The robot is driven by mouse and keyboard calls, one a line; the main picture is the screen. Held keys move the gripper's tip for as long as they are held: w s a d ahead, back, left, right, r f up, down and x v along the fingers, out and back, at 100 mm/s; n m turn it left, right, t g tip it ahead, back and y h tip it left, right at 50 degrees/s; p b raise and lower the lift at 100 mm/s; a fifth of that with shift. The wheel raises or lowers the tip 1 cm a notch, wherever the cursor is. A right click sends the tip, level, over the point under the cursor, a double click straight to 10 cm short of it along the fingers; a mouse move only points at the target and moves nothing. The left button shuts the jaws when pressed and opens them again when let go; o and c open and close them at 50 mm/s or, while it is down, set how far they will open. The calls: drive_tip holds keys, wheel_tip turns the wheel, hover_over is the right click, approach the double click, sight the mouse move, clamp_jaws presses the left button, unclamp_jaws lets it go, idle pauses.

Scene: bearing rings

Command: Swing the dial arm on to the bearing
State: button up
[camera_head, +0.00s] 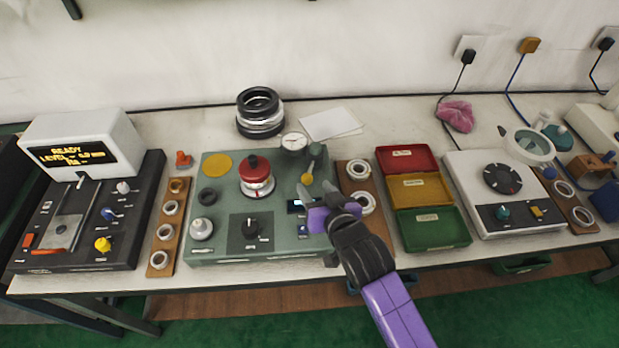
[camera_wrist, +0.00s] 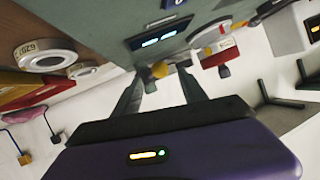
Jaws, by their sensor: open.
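The green tester (camera_head: 220,235) stands mid-bench. On it a bearing (camera_head: 257,186) sits under a red cap (camera_head: 254,167); this stack also shows in the wrist view (camera_wrist: 217,55). The dial arm has a white dial (camera_head: 293,142) at the back, left of its green-topped post (camera_head: 315,152), apart from the bearing. A yellow knob (camera_head: 307,179) is below the post. My gripper (camera_head: 316,194) is open at the tester's right side, close to the knob. In the wrist view the knob (camera_wrist: 160,69) appears between the open fingertips; contact cannot be told.
A wooden board with rings (camera_head: 361,180) and red, yellow and green bins (camera_head: 431,228) lie right of the tester. Another ring board (camera_head: 164,235) and a black device with a display (camera_head: 80,150) are at left. Black rings (camera_head: 260,105) are stacked behind.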

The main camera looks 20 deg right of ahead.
sight(309, 181)
drive_tip(key=shift+x, duration=2.3)
clamp_jaws()
